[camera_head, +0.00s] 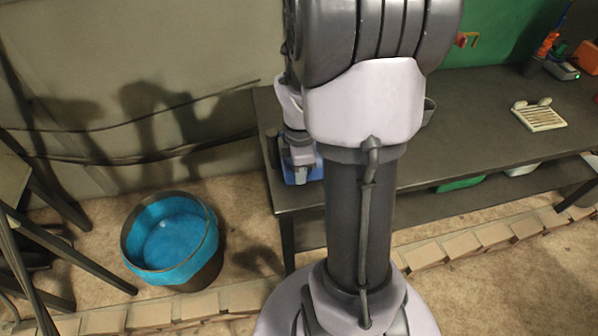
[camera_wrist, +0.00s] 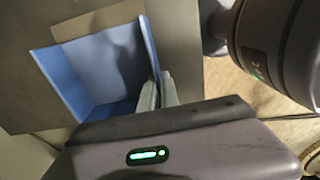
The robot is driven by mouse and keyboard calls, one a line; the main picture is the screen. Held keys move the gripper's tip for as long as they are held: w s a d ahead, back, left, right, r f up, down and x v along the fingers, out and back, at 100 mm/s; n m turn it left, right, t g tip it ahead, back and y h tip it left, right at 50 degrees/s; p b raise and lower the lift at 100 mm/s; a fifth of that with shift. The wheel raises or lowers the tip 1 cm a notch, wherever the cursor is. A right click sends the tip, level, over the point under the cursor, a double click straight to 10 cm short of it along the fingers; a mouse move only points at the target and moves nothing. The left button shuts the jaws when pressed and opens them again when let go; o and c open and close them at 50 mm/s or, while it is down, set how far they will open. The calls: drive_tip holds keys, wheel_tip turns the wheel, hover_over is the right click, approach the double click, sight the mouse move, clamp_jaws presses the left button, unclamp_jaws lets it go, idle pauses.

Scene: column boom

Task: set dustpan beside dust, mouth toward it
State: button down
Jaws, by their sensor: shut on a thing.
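A blue dustpan (camera_wrist: 95,75) fills the left-centre of the wrist view, with its flat floor and raised walls showing. My gripper (camera_wrist: 157,90) is shut on its right-hand wall, with the pale fingers near that wall's lower end. In the head view the dustpan (camera_head: 306,174) shows only in part at the left end of the grey table (camera_head: 450,150), below my gripper (camera_head: 301,158); my arm hides the rest. I cannot tell whether the dustpan touches the table. No dust can be made out in either view.
A bin with a blue liner (camera_head: 172,240) stands on the floor left of the table. A cream slatted dish (camera_head: 539,115) lies on the table's right part. Orange tools (camera_head: 587,57) stand at the far right. A low row of blocks (camera_head: 460,245) runs along the floor.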

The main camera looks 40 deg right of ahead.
drive_tip(key=c, duration=1.6)
unclamp_jaws()
drive_tip(key=shift+f, duration=0.15)
